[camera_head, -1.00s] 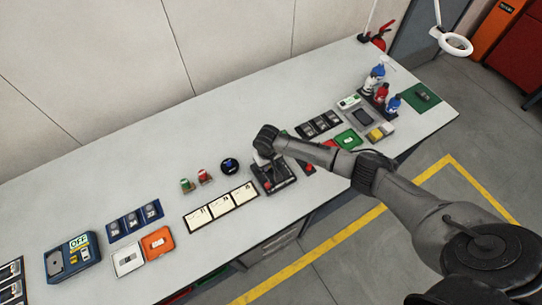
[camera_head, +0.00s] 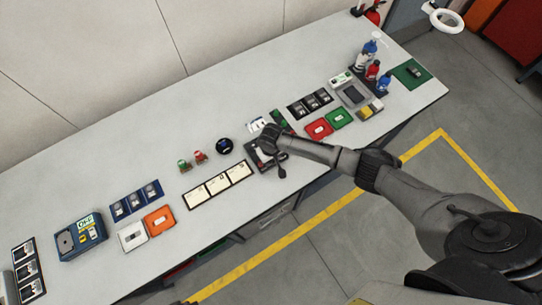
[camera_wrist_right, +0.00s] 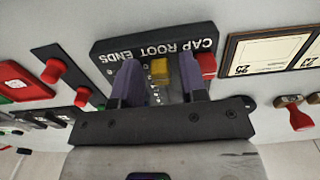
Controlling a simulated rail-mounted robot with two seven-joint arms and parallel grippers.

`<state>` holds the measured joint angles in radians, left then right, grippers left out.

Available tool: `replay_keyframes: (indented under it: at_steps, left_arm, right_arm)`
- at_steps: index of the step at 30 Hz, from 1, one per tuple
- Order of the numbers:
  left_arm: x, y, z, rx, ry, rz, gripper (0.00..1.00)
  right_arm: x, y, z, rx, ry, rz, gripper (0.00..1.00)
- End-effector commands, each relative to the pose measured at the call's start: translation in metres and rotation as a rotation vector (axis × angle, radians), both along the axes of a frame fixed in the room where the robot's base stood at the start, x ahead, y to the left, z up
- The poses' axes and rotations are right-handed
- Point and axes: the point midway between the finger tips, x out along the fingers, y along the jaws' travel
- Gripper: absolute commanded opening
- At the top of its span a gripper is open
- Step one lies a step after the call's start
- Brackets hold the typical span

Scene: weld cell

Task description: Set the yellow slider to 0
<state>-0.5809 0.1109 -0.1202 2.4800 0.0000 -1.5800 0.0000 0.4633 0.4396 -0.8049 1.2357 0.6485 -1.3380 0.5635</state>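The slider panel (camera_wrist_right: 150,45), black with upside-down white lettering "CAP ROOT ENDS", lies below my right gripper (camera_wrist_right: 158,63) in the right wrist view. The yellow slider knob (camera_wrist_right: 160,71) shows between the two purple fingers, with a gap on each side. A red slider knob (camera_wrist_right: 207,63) shows just outside the right finger. The scale marks beside the yellow knob are too small to read, and the finger bases hide part of the panel. In the head view my right wrist covers much of the panel (camera_head: 264,168). My left gripper is in neither view.
Beside the panel are a dark strip with red knobs (camera_wrist_right: 55,71), a red stamp (camera_wrist_right: 299,117) and framed white cards (camera_head: 219,184). Red (camera_head: 318,128) and green (camera_head: 339,118) trays lie to the right. The bench (camera_head: 120,175) is clear toward the wall.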

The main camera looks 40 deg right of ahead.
Motion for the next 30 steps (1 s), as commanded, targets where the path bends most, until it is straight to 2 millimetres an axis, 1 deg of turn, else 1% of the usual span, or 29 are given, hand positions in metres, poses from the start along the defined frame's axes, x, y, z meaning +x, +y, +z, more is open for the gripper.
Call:
replay_keyframes:
  at_steps: [8, 11, 13, 17, 24, 30]
  left_arm:
    - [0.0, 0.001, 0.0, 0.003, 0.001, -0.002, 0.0]
    - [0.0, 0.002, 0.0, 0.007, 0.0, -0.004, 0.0]
    - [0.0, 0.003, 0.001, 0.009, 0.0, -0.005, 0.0]
    - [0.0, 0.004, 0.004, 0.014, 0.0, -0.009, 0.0]
    - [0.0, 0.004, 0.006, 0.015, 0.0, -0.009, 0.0]
    - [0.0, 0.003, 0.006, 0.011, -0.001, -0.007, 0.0]
  right_arm:
    - [0.001, 0.0, 0.0, 0.0, -0.002, -0.001, 0.45]
    - [0.001, 0.0, 0.005, 0.001, -0.003, -0.001, 0.45]
    - [0.001, 0.0, 0.013, 0.001, -0.003, -0.001, 0.45]
    - [0.001, -0.001, 0.035, 0.0, -0.005, 0.001, 0.45]
    - [0.001, -0.001, 0.083, 0.001, -0.005, 0.001, 0.45]
    - [0.001, 0.0, 0.115, 0.0, -0.005, 0.001, 0.45]
